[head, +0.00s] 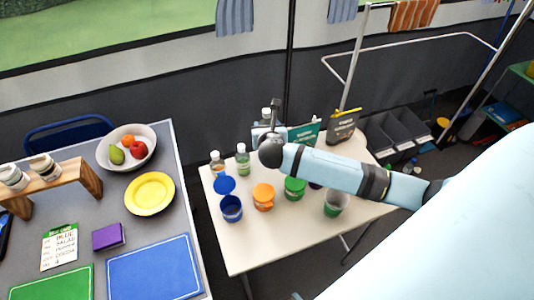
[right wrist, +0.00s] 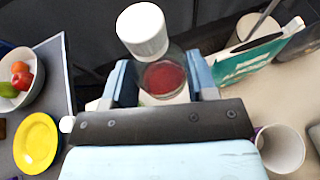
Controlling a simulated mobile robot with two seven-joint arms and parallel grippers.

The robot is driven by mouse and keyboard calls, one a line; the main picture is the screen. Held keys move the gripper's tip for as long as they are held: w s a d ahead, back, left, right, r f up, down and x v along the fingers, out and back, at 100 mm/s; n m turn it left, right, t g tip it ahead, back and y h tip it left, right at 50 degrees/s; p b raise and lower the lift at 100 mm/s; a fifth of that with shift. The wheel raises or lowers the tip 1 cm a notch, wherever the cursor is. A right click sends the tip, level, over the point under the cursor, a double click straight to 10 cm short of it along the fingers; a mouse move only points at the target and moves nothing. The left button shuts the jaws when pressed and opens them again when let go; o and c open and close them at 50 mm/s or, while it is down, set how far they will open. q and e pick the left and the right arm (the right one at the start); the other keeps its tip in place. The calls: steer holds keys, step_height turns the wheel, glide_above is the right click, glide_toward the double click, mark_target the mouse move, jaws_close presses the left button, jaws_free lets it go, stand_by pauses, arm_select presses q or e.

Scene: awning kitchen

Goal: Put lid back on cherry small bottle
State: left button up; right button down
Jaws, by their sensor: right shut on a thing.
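My right gripper (right wrist: 162,82) is shut around a clear bottle with red contents (right wrist: 164,78), whose label I cannot read. A white lid (right wrist: 142,28) shows at the upper end of this bottle; I cannot tell whether it is seated or only overlaps it in the picture. In the head view my right gripper (head: 268,132) is at the back of the white table, and a clear, pale-topped bottle (head: 266,115) shows just beyond it, partly hidden. Two more small bottles stand on the table, one with an orange-brown label (head: 217,163) and one green (head: 243,160). My left gripper is not in view.
The white table (head: 260,235) also holds blue (head: 231,208), orange (head: 263,197) and green (head: 294,187) containers and a cup (head: 335,203). A teal box (head: 304,134) stands right of my gripper. A grey table (head: 140,230) is at left. The front of the white table is clear.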

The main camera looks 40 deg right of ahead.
step_height(320, 180, down, 8)
steer(key=shift+r+b, duration=0.1)
steer(key=shift+b, duration=0.25)
steer(key=shift+f, duration=1.95)
steer(key=shift+f, duration=0.1)
steer(key=shift+c, duration=2.1)
jaws_free()
steer(key=v, duration=1.2)
